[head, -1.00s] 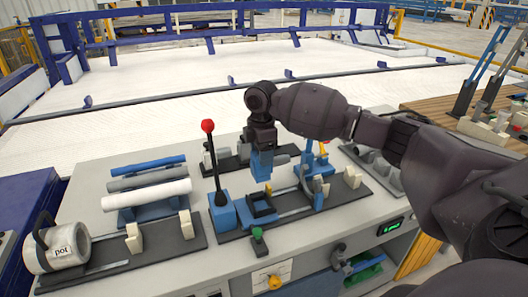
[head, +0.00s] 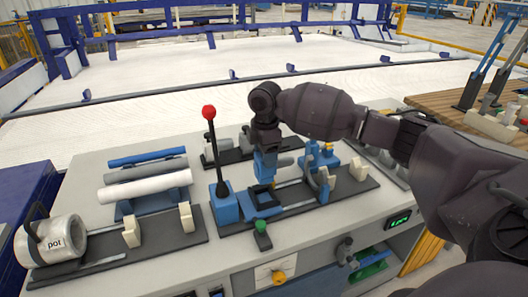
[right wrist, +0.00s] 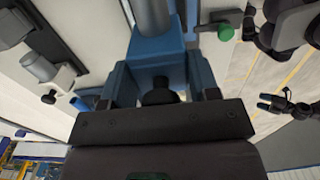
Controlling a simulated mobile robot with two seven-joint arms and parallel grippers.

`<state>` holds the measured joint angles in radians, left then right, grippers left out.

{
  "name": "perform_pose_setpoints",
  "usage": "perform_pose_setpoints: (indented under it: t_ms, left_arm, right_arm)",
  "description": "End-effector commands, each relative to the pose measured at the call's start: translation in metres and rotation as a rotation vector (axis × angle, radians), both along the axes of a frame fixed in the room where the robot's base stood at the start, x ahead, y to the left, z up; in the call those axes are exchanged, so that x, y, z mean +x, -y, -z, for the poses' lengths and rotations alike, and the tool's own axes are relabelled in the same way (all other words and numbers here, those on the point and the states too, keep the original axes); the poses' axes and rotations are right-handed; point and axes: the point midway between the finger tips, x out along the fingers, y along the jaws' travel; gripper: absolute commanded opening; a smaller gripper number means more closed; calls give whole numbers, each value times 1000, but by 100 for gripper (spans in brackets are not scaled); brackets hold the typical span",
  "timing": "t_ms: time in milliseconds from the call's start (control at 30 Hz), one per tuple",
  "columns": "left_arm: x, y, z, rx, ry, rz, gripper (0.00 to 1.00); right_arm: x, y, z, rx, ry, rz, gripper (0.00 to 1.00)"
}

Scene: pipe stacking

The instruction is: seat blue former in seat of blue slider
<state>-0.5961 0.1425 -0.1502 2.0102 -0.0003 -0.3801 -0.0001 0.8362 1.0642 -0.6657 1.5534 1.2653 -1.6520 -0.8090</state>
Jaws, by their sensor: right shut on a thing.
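My right gripper (head: 265,145) points down and is shut on the blue former (head: 265,170). The former is upright, with its lower end low over or at the blue slider (head: 262,211). The slider lies on the dark rail, just right of the lever's blue base. The seat is mostly hidden behind the former; I cannot tell whether they touch. In the right wrist view, blue parts stand beyond the dark gripper bar (right wrist: 160,122), and the contact is hidden. A small dark gripper, apparently my left (right wrist: 282,107), shows at the right of that view; its opening is unclear.
A lever with a red ball (head: 209,112) stands close left of my right gripper. A green knob (head: 261,227) is in front. A blue-grey clamp (head: 315,175) stands close right.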

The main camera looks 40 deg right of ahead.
Motion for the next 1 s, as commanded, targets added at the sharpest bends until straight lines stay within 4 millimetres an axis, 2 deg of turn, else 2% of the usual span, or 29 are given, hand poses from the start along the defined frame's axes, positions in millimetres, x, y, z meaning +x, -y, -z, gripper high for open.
perform_pose_setpoints:
  t_ms: [333,733,1000]
  left_arm:
    - [6,3,10,-1,4,7,81]
    - [4,3,25,2,-18,14,81]
    - [14,4,15,4,7,21,81]
  right_arm:
    - [0,0,24,-1,-2,-1,14]
    - [0,0,49,-1,-1,0,14]
    - [0,0,61,1,2,-1,14]
